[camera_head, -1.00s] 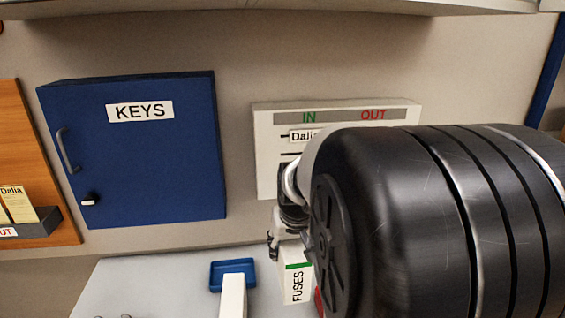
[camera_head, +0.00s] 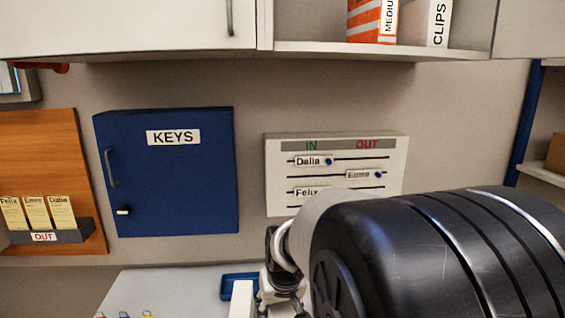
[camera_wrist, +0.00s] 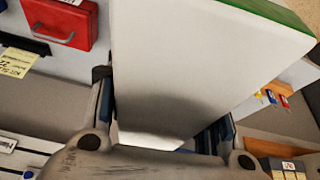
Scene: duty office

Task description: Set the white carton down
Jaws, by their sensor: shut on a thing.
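The white carton (camera_wrist: 200,60) fills the middle of the wrist view, with a green band along its far top edge. My gripper (camera_wrist: 163,108) is shut on it, one finger on each side. The carton tilts across the wrist picture. In the head view my gripper (camera_head: 283,283) is low in the middle, partly covered by my dark arm.
A pale desk top (camera_head: 165,290) lies below, with a blue tray (camera_head: 228,283) on it. Behind are a blue KEYS cabinet (camera_head: 170,185) and an IN/OUT board (camera_head: 280,178). A shelf (camera_head: 380,52) hangs above. The wrist view shows a red case (camera_wrist: 55,18).

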